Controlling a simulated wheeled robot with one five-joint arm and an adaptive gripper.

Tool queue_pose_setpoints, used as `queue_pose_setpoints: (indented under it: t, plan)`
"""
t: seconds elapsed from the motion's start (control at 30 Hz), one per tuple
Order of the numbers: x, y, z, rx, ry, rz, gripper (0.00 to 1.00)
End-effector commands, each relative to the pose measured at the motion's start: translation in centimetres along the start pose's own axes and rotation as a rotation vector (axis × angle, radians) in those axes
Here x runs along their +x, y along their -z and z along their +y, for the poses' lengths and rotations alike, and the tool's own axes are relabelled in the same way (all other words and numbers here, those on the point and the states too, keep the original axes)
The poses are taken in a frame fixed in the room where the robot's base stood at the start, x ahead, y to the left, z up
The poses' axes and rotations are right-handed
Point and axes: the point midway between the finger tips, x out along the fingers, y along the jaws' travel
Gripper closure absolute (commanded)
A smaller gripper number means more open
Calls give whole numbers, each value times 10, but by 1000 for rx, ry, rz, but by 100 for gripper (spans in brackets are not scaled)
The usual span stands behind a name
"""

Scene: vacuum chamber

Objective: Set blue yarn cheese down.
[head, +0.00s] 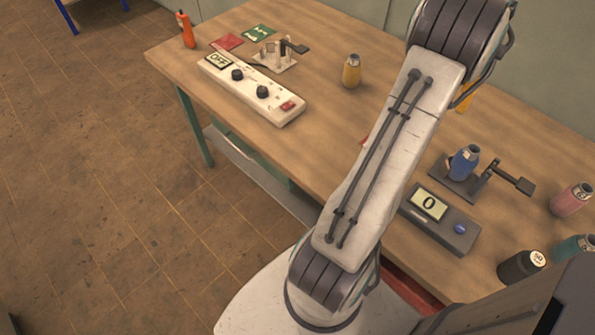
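I see nothing that I can make out as a blue yarn cheese.
A white control box (250,88) marked OFF and a small clamp stand (275,58) are at the left. A yellow bottle (351,71) stands mid-table. A dark display box (440,218) reads 0.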

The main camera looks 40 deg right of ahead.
Motion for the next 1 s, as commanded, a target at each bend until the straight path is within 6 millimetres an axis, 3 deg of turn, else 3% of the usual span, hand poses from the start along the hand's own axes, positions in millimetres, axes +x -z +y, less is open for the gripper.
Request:
queue_pose_setpoints:
  t: [0.03,0.2,0.3,0.43,0.6,0.7,0.83,1.0]
  plan:
    - [-17,-43,2,-149,22,2,34]
    - [-53,-160,40,-644,84,8,34]
    - [-69,-216,78,-934,125,11,34]
    - [-82,-272,140,-1310,183,17,34]
    - [-86,-310,225,-1778,269,26,34]
    - [-82,-317,268,-2017,321,33,34]
    - [-74,-317,310,-2266,381,41,34]
    - [-64,-312,342,-2475,437,50,34]
